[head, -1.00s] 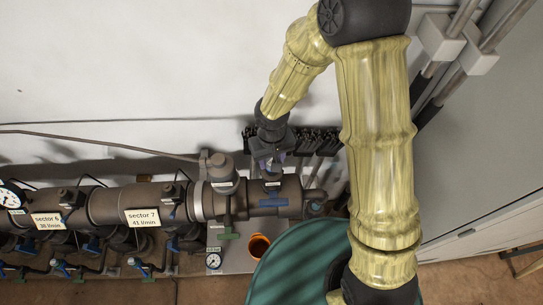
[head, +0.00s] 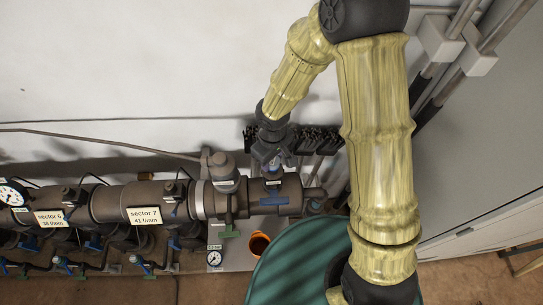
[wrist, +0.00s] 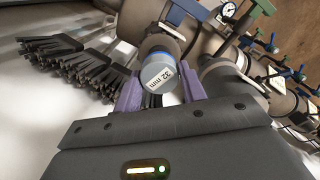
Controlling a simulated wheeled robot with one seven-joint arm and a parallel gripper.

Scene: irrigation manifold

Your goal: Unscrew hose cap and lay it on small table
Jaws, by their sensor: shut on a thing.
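I cannot tell from these views how far the cap is unscrewed.
A large round green top (head: 300,262) stands at the lower right, partly behind my arm. An orange cup (head: 258,245) and a gauge (head: 214,258) are by a pale surface. Black bristly bundles (head: 318,139) are against the wall close to my gripper. A wooden frame (head: 512,262) shows at far right.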

